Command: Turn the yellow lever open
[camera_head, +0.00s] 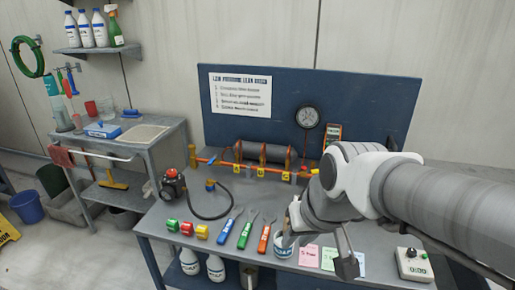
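I cannot clearly tell a yellow lever apart from the yellow pipe and tags at this size; my arm hides the pipe's right end. My gripper (318,252) points down over the front right of the bench, in front of the pipe and apart from it. Its fingers look spread, with nothing seen between them.
A grey control box (414,264) is at right. A black hose (208,215) curls at left.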

